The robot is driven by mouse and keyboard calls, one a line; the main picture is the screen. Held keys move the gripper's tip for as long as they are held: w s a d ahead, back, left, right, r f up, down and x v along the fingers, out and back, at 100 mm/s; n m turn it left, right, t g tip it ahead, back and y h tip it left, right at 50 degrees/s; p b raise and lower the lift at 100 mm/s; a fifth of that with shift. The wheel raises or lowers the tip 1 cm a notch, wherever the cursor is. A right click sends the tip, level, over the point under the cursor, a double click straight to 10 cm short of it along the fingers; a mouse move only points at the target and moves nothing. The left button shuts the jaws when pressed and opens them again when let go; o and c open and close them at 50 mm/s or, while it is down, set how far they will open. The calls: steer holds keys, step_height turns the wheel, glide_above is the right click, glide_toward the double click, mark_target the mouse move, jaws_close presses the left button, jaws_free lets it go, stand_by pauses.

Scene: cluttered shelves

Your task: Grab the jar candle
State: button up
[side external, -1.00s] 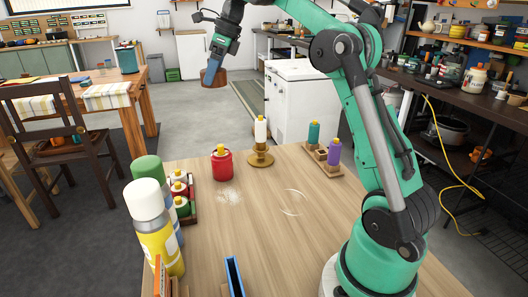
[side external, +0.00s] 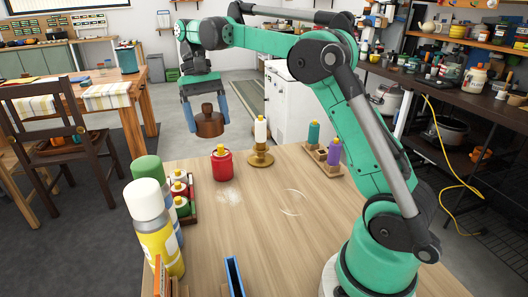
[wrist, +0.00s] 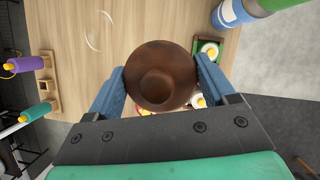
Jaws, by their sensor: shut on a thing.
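The jar candle (side external: 222,164) is a red jar with a yellow top, upright on the table near its far edge. My gripper (side external: 209,127) is shut on a brown round object (side external: 209,121) with a knob, held above and slightly left of the jar candle, apart from it in the side view. In the wrist view the brown object (wrist: 160,77) sits between my two blue fingers and hides most of what lies below. Only a small bit of red and yellow shows beneath it.
A white candle on a brass holder (side external: 261,154) stands right of the jar candle. A tray of small candles (side external: 190,217) and tall spray cans (side external: 153,232) stand at left. A wooden block (side external: 330,172) holds teal and purple candles. The table's middle (side external: 265,225) is mostly clear.

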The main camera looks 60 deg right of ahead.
steer(key=n, duration=0.2)
steer(key=s+a+f+n+h, duration=0.1)
steer(key=n, duration=0.1)
steer(key=s+n+h, duration=0.1)
steer(key=n, duration=0.1)
steer(key=shift+a+f+g, duration=0.15)
steer(key=shift+a+g, duration=0.15)
steer(key=shift+a, duration=0.1)
steer(key=shift+w+d+f+n+h, duration=0.15)
steer(key=shift+w+d+n+h, duration=0.2)
steer(key=shift+n, duration=0.45)
steer(key=n+t+h, duration=0.4)
steer(key=n+t, duration=0.3)
steer(key=n, duration=1.5)
glide_above(220, 146)
steer(key=shift+y, duration=0.25)
steer(key=shift+d+f, duration=0.1)
steer(key=shift+f, duration=3.4)
steer(key=shift+f, duration=0.15)
steer(key=shift+f, duration=0.45)
